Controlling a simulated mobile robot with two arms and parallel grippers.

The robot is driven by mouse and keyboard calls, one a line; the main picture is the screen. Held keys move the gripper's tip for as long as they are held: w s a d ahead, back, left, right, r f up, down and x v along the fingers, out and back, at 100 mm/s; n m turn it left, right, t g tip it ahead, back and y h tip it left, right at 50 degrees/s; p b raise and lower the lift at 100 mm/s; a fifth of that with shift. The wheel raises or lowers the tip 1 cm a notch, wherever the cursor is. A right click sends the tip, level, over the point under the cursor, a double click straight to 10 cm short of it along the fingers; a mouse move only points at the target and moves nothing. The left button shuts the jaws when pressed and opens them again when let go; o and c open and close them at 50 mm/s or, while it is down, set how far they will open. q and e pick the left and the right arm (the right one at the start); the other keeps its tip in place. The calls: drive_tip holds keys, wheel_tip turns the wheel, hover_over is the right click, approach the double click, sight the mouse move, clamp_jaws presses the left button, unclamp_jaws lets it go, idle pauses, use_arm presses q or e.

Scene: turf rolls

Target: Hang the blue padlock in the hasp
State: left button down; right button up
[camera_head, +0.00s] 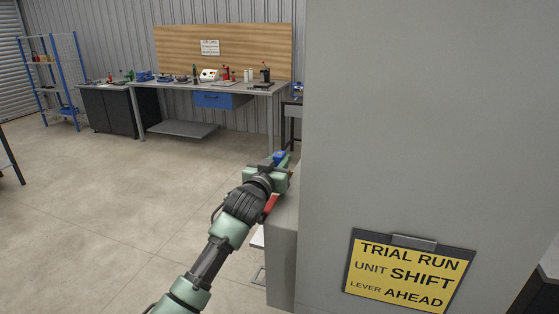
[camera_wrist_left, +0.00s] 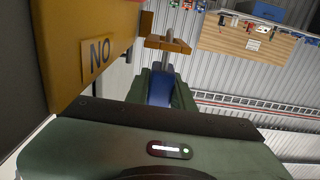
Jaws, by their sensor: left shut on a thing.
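The blue padlock (camera_wrist_left: 160,84) is between the green fingers of my left gripper (camera_wrist_left: 163,88), which is shut on it. In the head view the padlock (camera_head: 280,157) shows as a small blue patch at the tip of my left gripper (camera_head: 277,168), beside the grey cabinet's left edge. In the wrist view a grey metal bar, seemingly the shackle (camera_wrist_left: 170,36), stands beyond the blue body. It overlaps an orange-brown bracket (camera_wrist_left: 166,44), seemingly the hasp. I cannot tell whether the shackle passes through it. My right gripper is not in view.
A tall grey cabinet (camera_head: 420,130) fills the right and carries a yellow sign (camera_head: 403,274). A yellow panel with a NO label (camera_wrist_left: 98,55) is close at left in the wrist view. A workbench (camera_head: 210,87) stands far back. The floor at left is clear.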

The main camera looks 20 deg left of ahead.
use_arm(q)
drive_tip(key=shift+f+b, duration=0.65)
drive_tip(key=shift+f, duration=0.45)
drive_tip(key=c, duration=1.1)
unclamp_jaws()
drive_tip(key=shift+f, duration=0.1)
drive_tip(key=shift+s+f, duration=0.1)
drive_tip(key=s+b, duration=0.2)
drive_tip(key=s, duration=0.4)
drive_tip(key=shift+s+f, duration=0.1)
drive_tip(key=shift+s, duration=0.1)
drive_tip(key=shift+s+b, duration=0.35)
drive_tip(key=shift+s, duration=0.25)
